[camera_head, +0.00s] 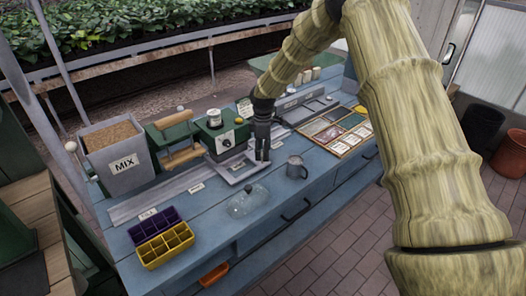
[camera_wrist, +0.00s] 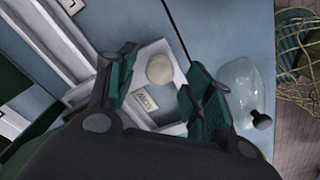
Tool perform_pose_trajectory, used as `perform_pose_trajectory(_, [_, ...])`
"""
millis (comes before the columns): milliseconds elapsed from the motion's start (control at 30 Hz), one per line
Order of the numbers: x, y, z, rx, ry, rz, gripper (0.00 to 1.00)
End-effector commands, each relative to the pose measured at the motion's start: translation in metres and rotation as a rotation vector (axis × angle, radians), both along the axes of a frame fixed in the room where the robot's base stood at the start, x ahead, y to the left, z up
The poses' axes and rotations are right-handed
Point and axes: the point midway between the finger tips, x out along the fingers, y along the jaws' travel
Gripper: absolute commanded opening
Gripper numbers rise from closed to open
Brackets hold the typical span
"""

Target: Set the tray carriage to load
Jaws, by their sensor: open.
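The tray carriage (camera_head: 236,169) is a pale grey-white frame on a long rail (camera_head: 165,193) along the blue bench. It stands toward the right part of the rail, below the green machine. In the wrist view the carriage (camera_wrist: 150,52) carries a pale round knob (camera_wrist: 160,69) and a small label (camera_wrist: 146,101) too blurred to read. My gripper (camera_head: 262,157) points down at the carriage's right side. In the wrist view my gripper (camera_wrist: 163,84) is open, with its fingers on either side of the knob; I cannot tell whether they touch it.
The green machine (camera_head: 217,133) and the MIX bin (camera_head: 116,157) stand behind. Purple (camera_head: 152,223) and yellow (camera_head: 168,245) cell trays lie at the front left. A seed-packet tray (camera_head: 335,130) lies right.

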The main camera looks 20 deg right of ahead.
Motion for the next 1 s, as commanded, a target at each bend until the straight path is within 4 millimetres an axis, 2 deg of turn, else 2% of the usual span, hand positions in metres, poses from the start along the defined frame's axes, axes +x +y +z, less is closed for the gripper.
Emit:
perform_pose_trajectory(200, [0.0, 0.0, -0.013, 0.0, 0.001, 0.0, 0.51])
perform_pose_trajectory(500, [0.0, 0.0, -0.015, 0.0, 0.0, 0.0, 0.51])
perform_pose_trajectory(567, [0.0, 0.0, -0.015, 0.0, 0.0, 0.0, 0.42])
perform_pose_trajectory(800, [0.0, 0.0, -0.014, 0.0, 0.0, 0.0, 0.0])
perform_pose_trajectory(1000, [0.0, -0.001, -0.014, 0.0, 0.0, 0.0, 0.0])
